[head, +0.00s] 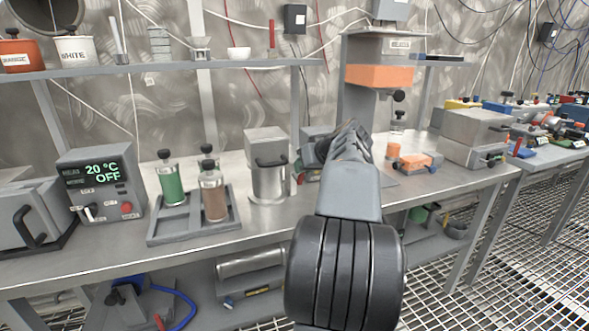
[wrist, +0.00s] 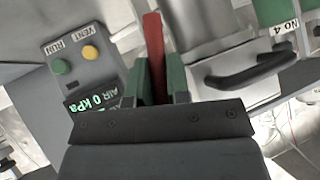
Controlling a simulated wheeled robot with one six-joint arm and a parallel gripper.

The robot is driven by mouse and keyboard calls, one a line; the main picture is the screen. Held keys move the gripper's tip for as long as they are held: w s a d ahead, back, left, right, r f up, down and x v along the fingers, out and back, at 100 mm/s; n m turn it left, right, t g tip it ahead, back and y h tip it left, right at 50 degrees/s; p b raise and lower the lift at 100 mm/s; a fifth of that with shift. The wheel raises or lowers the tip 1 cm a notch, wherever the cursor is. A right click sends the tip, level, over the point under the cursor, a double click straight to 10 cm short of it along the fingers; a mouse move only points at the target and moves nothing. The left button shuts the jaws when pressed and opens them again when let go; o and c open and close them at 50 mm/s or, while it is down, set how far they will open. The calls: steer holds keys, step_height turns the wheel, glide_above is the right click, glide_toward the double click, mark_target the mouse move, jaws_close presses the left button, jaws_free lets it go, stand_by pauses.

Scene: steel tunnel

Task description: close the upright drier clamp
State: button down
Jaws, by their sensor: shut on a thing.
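In the wrist view, a red lever (wrist: 154,57) stands between the two green fingertips of my gripper (wrist: 156,88), which is shut on it. I take this lever to be the drier clamp; its lower end is hidden by the gripper. Beside it on the right is a metal body (wrist: 208,65) with a black handle (wrist: 252,66). In the head view, a metal drier-like vessel (head: 267,183) with a black handle stands on the bench left of my arm. My gripper is hidden behind my own arm there, so its hold does not show.
A grey control box (wrist: 83,72) with green and yellow buttons reads AIR 0 kPa, close left of my gripper. Orange parts (head: 413,161) lie right of my arm.

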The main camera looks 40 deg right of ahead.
stand_by(0.4)
steer(key=c, duration=1.1)
jaws_free()
steer(key=p+v, duration=0.3)
steer(key=v, duration=1.1)
steer(key=shift+f, duration=0.1)
steer(key=shift+c, duration=0.3)
